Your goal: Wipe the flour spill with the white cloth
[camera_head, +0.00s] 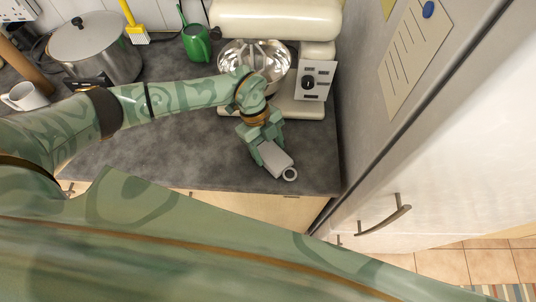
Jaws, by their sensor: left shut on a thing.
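My left gripper (260,143) is over the front right part of the grey counter, near its front edge. The fingers hide part of this piece. I cannot tell whether it touches the counter. No flour spill can be made out on the visible counter; my arm hides some of it. My right gripper is not in view.
A cream stand mixer (275,20) with a steel bowl (228,57) stands behind my left gripper. A fridge (400,140) borders the counter on the right. A pot (97,50), white mug (24,97) and green watering can (197,45) stand at the back left. The counter's middle front is clear.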

